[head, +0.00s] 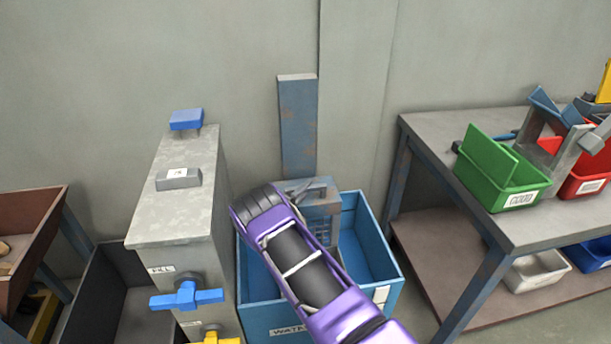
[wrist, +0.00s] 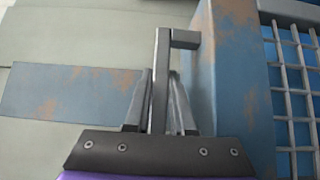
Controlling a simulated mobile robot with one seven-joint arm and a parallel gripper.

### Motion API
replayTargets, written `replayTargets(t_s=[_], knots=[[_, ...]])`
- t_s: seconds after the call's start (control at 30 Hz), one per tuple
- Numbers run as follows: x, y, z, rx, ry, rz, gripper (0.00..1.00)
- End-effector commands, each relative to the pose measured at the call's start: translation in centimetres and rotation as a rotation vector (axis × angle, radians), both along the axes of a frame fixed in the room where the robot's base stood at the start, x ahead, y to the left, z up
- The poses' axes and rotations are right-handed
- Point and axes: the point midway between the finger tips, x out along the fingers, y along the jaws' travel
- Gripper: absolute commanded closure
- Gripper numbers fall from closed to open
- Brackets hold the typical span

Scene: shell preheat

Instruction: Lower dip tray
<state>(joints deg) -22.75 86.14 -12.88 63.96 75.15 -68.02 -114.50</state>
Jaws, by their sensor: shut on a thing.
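The dip tray, a grey-blue carriage with a wire-grid part (head: 322,231), sits at the foot of a rusty blue post (head: 298,125), at the opening of a blue tank (head: 362,296). In the wrist view its rusty blue block (wrist: 226,90) carries a grey bar handle (wrist: 160,85), with the wire grid (wrist: 296,100) to the right. My gripper (wrist: 160,76) is shut on the handle, one finger on each side of it. In the head view my purple and black arm hides the fingers and part of the tray and tank.
A grey cabinet (head: 172,215) with blue and yellow valve handles stands close on the left. A dark open bin (head: 115,300) is beside it. A workbench (head: 420,135) with green and red bins (head: 500,180) stands at the right. The wall is behind the post.

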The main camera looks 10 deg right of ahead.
Motion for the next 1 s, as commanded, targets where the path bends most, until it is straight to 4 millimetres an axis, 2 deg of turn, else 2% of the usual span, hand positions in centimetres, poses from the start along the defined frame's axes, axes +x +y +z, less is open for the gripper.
replayTargets(t_s=[0.03, 0.1, 0.23, 0.7, 0.73, 0.8, 0.9, 1.0], knots=[[-0.1, 0.0, -1.0, 0.002, 0.002, -0.001, 1.0], [-0.1, 0.0, -1.8, 0.001, 0.001, -0.001, 1.0], [-0.1, 0.0, -2.7, 0.001, 0.001, -0.001, 1.0], [-0.1, 0.1, -3.4, 0.002, 0.006, 0.001, 1.0], [-0.1, 0.1, -3.4, 0.002, 0.006, 0.001, 0.76], [-0.1, 0.0, -3.4, 0.002, 0.006, 0.001, 0.63], [-0.1, 0.1, -3.4, 0.001, 0.006, 0.001, 0.47], [-0.1, 0.0, -3.2, 0.001, 0.003, 0.0, 0.47]])
